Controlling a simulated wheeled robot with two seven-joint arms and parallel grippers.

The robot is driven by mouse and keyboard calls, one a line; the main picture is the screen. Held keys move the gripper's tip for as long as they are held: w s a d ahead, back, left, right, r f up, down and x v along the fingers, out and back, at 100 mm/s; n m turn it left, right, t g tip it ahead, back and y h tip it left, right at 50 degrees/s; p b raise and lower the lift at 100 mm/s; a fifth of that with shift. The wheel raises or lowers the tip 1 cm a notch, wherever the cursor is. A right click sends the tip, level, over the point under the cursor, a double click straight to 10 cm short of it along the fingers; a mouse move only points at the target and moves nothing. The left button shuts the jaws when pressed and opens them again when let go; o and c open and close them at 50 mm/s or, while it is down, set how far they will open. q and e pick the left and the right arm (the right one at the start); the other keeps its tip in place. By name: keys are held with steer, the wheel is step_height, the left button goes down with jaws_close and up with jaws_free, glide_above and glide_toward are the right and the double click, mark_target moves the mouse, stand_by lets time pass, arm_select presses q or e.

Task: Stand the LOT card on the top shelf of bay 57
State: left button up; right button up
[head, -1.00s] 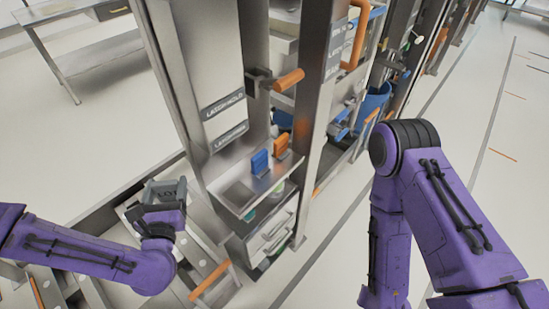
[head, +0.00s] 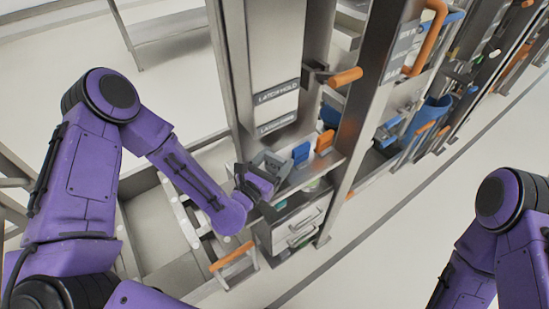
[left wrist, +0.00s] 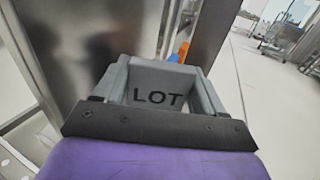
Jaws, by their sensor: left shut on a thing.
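My left gripper (head: 266,170) is shut on the grey LOT card (left wrist: 158,97), and its dark letters face the left wrist camera. In the head view the gripper is at the left end of a metal shelf (head: 318,172) in the near bay. A blue card (head: 301,153) and an orange card (head: 324,142) stand on this shelf, just right of the gripper. I cannot tell whether the LOT card touches the shelf. No bay number 57 can be read. My right gripper is out of view.
A metal panel with a LATCH HOLD label (head: 277,92) rises behind the shelf. A metal post (head: 372,100) stands at its right, with an orange handle (head: 345,77) nearby. Drawers (head: 303,226) are below. Open floor (head: 400,235) lies to the right.

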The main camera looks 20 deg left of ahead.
mark_target(274, 171)
arm_select(q)
steer(key=shift+f+b, duration=0.5)
steer(key=shift+f, duration=0.75)
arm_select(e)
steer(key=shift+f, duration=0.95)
arm_select(q)
steer(key=shift+f+b, duration=0.6)
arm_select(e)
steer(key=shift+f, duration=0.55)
arm_select(q)
steer(key=o, duration=1.3)
steer(key=shift+c, duration=0.2)
steer(key=b+v, duration=0.2)
steer(key=v, duration=0.8)
steer(key=shift+s, duration=0.3)
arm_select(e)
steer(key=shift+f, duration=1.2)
